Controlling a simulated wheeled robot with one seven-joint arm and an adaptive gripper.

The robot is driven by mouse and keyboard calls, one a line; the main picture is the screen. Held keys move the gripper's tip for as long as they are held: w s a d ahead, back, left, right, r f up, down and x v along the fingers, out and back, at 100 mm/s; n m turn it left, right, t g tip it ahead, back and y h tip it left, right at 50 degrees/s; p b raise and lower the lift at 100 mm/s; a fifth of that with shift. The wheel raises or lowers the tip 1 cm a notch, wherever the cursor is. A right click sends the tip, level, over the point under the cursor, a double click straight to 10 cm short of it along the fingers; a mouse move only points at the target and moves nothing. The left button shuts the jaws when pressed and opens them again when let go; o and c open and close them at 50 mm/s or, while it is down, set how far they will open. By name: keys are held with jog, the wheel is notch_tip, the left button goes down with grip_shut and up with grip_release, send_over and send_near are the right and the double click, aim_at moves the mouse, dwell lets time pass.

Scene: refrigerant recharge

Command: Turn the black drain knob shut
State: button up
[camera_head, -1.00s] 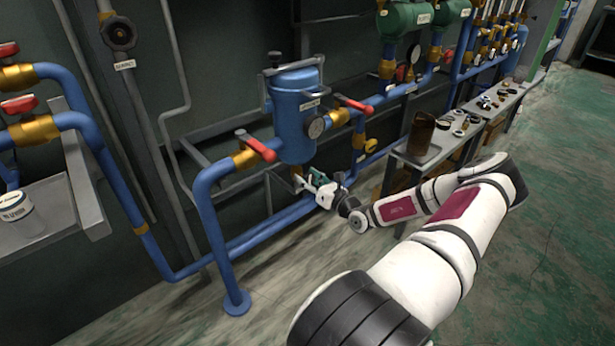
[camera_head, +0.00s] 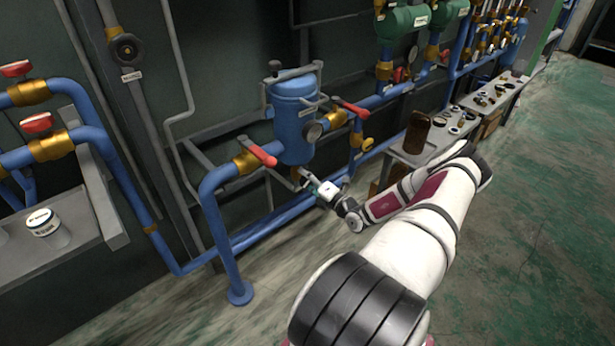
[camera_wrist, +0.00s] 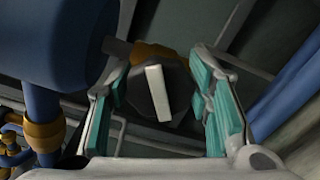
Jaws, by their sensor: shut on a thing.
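The black drain knob (camera_wrist: 174,92) shows in the wrist view between my two fingers, with a pale bar across its face and a brass fitting (camera_wrist: 155,54) behind it. My gripper (camera_wrist: 162,97) has teal finger pads on either side of the knob and is shut on it. In the head view my gripper (camera_head: 308,181) is just below the blue filter vessel (camera_head: 294,128). The knob itself cannot be made out in the head view.
Two red-handled valves (camera_head: 262,155) (camera_head: 352,108) flank the vessel. A blue pipe (camera_head: 225,240) stands on the floor to the left. A grey bench (camera_head: 424,157) with a dark container and small parts is at the right. Open floor lies at the right.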

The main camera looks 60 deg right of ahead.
jog(key=m, duration=0.6)
jog(key=shift+f, duration=0.15)
jog(key=shift+m, duration=0.4)
jog(key=o, duration=1.2)
jog(key=shift+c, duration=0.2)
jog(key=v, duration=1.2)
jog(key=shift+f, duration=0.1)
